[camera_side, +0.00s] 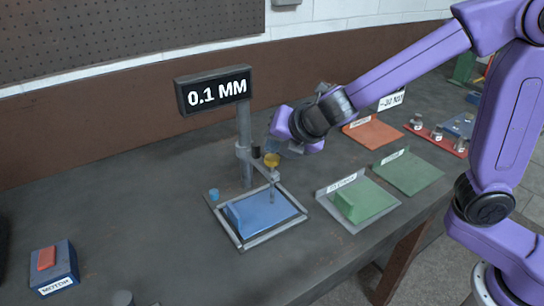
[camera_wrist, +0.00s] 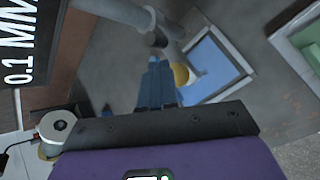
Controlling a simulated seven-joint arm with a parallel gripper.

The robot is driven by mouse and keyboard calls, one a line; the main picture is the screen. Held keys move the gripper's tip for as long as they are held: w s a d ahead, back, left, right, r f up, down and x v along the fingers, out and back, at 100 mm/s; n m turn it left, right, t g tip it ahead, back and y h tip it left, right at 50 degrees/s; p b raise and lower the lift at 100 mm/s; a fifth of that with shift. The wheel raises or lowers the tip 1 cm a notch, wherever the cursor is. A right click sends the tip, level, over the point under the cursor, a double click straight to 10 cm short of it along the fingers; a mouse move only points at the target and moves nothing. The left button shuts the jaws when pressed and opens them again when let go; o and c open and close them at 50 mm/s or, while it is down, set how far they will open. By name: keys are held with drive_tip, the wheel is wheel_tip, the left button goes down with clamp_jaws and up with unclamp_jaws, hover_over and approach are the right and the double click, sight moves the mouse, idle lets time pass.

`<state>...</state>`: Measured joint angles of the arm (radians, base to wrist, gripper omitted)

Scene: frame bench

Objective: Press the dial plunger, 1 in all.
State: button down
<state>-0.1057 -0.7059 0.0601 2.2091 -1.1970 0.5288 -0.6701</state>
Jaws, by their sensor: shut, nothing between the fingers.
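The dial plunger shows a yellow cap (camera_side: 271,160) on a thin grey stem above a blue plate (camera_side: 262,212), held on the arm of a grey post (camera_side: 245,150). A display (camera_side: 213,90) on the post reads 0.1 MM. My gripper (camera_side: 274,137) is just above and beside the cap; contact cannot be told. In the wrist view my shut, empty blue-grey fingers (camera_wrist: 157,64) partly cover the yellow cap (camera_wrist: 180,74), which shows to their right. The blue plate (camera_wrist: 213,58) lies beyond it in its frame.
A grey frame (camera_side: 280,235) surrounds the blue plate. To its right are a tray with a green block (camera_side: 365,203), a green mat (camera_side: 410,172) and an orange mat (camera_side: 372,133). A blue box with a red button (camera_side: 53,266) stands front left. Bench between is clear.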

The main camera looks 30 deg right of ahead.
drive_tip(key=shift+r, duration=0.25)
drive_tip(key=shift+r, duration=2.5)
drive_tip(key=s+d+f+m+g, duration=0.3)
drive_tip(key=s+d+m, duration=0.2)
drive_tip(key=s, duration=0.4)
drive_tip(key=s+d+f+m+g, duration=0.3)
drive_tip(key=s+d+f+m, duration=0.1)
drive_tip(key=s, duration=0.6)
drive_tip(key=s+d+f+m+g, duration=0.3)
drive_tip(key=s+d+m, duration=0.3)
drive_tip(key=s+d, duration=0.2)
drive_tip(key=shift+s+f+m+h, duration=0.15)
drive_tip(key=shift+s+m+h, duration=0.15)
drive_tip(key=shift+s, duration=0.95)
drive_tip(key=shift+a, duration=0.1)
